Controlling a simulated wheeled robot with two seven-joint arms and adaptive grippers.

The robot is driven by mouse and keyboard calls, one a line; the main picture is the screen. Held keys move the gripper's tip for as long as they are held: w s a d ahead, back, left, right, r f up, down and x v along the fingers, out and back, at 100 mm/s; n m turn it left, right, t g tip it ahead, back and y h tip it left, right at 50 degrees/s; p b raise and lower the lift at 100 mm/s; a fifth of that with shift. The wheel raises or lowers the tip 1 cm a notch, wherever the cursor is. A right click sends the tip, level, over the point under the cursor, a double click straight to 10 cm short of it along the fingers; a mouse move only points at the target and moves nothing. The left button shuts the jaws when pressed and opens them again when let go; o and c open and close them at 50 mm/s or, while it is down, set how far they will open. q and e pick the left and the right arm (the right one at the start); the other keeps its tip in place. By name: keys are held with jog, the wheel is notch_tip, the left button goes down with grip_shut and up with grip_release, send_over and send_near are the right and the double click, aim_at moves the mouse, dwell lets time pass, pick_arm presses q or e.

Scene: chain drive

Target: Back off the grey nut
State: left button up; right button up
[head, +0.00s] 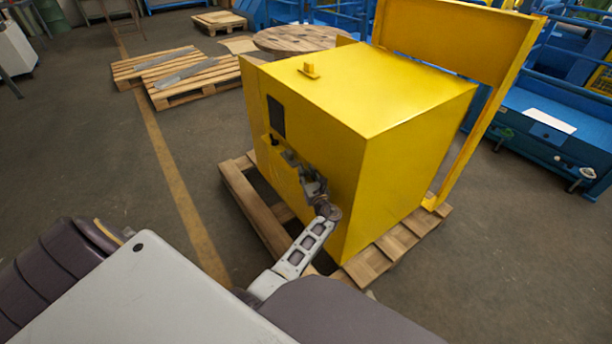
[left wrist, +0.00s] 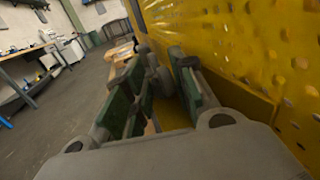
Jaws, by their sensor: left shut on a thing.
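The yellow machine housing (head: 325,110) stands on a wooden pallet. My left gripper (head: 301,170) reaches its front face, below a dark rectangular panel (head: 276,116). In the left wrist view, the green-padded fingers (left wrist: 160,85) are closed in on a small grey part (left wrist: 158,78) beside the yellow perforated surface (left wrist: 235,45). This part appears to be the grey nut. It is mostly hidden by the fingers, and its thread is not visible. In the head view the gripper covers the nut. My right gripper is in neither view.
The pallet (head: 400,230) sticks out around the housing's base. A yellow upright frame (head: 490,110) stands at its right. More pallets (head: 170,75) and a wooden spool (head: 300,38) lie behind.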

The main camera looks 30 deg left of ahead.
pick_arm(q)
jog(key=shift+g, duration=0.3)
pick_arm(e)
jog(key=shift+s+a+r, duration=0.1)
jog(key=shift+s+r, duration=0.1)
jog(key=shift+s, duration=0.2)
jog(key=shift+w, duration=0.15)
pick_arm(q)
jog(key=o, duration=0.7)
jog(key=shift+o, duration=0.2)
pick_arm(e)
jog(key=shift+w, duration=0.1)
pick_arm(q)
jog(key=shift+s+a+m+t+h+p, duration=0.1)
jog(key=shift+m+t+h+p, duration=0.2)
jog(key=shift+m+t+h, duration=0.35)
jog(key=shift+s+a+m+t+h+p, duration=0.1)
jog(key=shift+m+t+h+p, duration=0.3)
jog(key=shift+t, duration=0.35)
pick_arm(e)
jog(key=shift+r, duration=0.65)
